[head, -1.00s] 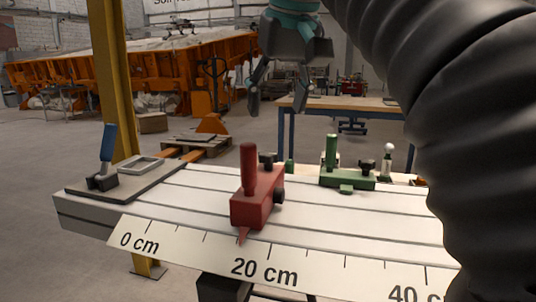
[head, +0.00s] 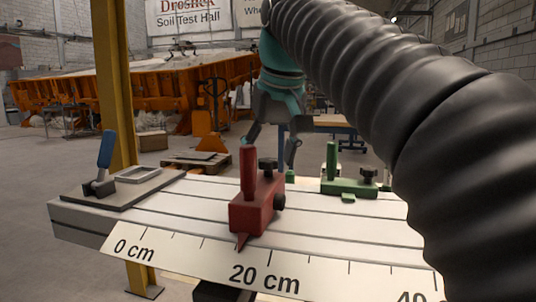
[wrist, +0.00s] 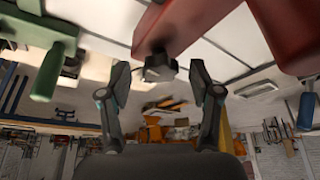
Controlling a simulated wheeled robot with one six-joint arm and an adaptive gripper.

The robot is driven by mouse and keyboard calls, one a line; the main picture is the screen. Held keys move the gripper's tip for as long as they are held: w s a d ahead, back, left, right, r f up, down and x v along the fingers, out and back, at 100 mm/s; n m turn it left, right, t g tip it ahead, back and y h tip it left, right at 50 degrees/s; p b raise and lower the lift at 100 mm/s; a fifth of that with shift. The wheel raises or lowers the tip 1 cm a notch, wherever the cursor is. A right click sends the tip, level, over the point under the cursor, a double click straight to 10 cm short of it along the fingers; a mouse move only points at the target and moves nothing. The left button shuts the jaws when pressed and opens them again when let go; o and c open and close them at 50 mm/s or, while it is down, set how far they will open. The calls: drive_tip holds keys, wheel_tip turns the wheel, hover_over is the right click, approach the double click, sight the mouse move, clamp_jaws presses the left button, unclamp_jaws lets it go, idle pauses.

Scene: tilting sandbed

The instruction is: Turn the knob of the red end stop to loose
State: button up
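The red end stop (head: 257,206) sits on the white slotted rail, its pointer just left of the 20 cm mark. My gripper (head: 271,148) is open and empty, fingers pointing down above and behind the top knob. In the wrist view, the red end stop (wrist: 190,22) is at the top. A black knob (wrist: 160,67) lies between and beyond my spread fingertips, not visibly touched.
A green stop (head: 348,187) with its own handle and black knob stands to the right on the rail. A blue-handled lever (head: 106,150) and a grey plate are at the left end. A yellow post (head: 112,90) rises behind that end.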

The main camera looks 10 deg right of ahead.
drive_tip(key=c, duration=0.9)
drive_tip(key=shift+n+p, duration=0.3)
drive_tip(key=shift+p, duration=0.05)
drive_tip(key=n+p, duration=0.1)
drive_tip(key=n+y+p, duration=0.1)
drive_tip(key=n, duration=0.1)
drive_tip(key=shift+d+r+n+g+y+p, duration=0.2)
drive_tip(key=shift+n+g+y+p, duration=0.1)
drive_tip(key=shift+p, duration=0.1)
drive_tip(key=n+p, duration=0.1)
drive_tip(key=n, duration=0.1)
drive_tip(key=n+g+y+p, duration=0.1)
drive_tip(key=n+p, duration=0.1)
drive_tip(key=n, duration=0.1)
drive_tip(key=shift+w+d+f+n, duration=0.1)
drive_tip(key=shift+w+f+n, duration=0.05)
drive_tip(key=shift+w+n, duration=0.15)
drive_tip(key=n+g, duration=0.2)
drive_tip(key=n, duration=0.2)
drive_tip(key=shift+w+f+y, duration=0.1)
drive_tip(key=shift+y, duration=0.3)
drive_tip(key=n+g, duration=0.2)
drive_tip(key=n, duration=0.4)
drive_tip(key=shift+w, duration=0.15)
drive_tip(key=shift+f, duration=0.1)
